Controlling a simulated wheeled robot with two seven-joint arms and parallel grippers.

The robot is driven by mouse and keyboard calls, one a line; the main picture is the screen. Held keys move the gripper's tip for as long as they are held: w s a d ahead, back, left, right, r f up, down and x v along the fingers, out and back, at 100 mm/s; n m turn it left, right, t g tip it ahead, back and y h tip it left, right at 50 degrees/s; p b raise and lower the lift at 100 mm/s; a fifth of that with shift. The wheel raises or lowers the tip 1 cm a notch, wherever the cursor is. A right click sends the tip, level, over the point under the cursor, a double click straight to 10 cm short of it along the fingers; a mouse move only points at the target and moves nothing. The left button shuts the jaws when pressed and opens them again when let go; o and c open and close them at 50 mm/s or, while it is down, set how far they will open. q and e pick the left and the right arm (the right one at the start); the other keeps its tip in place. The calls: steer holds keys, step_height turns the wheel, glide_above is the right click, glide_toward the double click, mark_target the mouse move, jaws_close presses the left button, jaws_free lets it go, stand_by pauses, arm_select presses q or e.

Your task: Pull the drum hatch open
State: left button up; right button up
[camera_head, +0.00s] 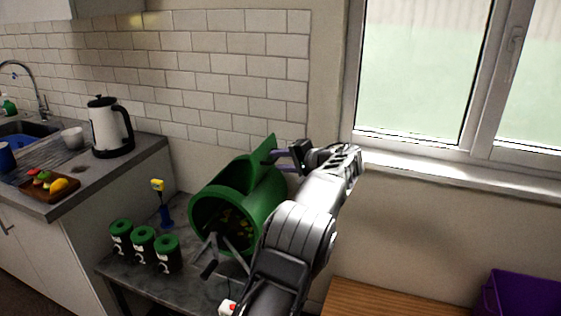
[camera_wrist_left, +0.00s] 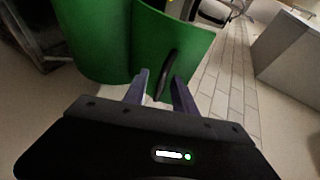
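The green drum (camera_head: 277,195) lies on its side on a grey table, its round open end facing the front left, with small coloured bits inside. Its curved green hatch (camera_head: 262,152) stands raised at the top of the drum, tilted away from the drum wall. In the left wrist view the hatch (camera_wrist_left: 185,38) carries a black bar handle (camera_wrist_left: 168,72). My left gripper (camera_wrist_left: 161,78) has its fingers either side of this handle, with gaps showing. In the head view my left gripper (camera_head: 277,154) is at the hatch's right side. My right gripper is not in view.
Several green-lidded dark canisters (camera_head: 143,243) and a blue stand with a yellow top (camera_head: 161,203) are beside the drum. A counter with a kettle (camera_head: 107,127) is at left. A purple crate (camera_head: 520,294) sits at right on a wooden surface (camera_head: 385,303).

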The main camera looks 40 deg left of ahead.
arm_select(q)
steer(key=shift+d, duration=0.1)
steer(key=b+v, duration=0.1)
steer(key=v, duration=0.6)
steer(key=shift+d+r+b, duration=0.15)
steer(key=shift+d+b, duration=0.15)
steer(key=shift+b, duration=0.05)
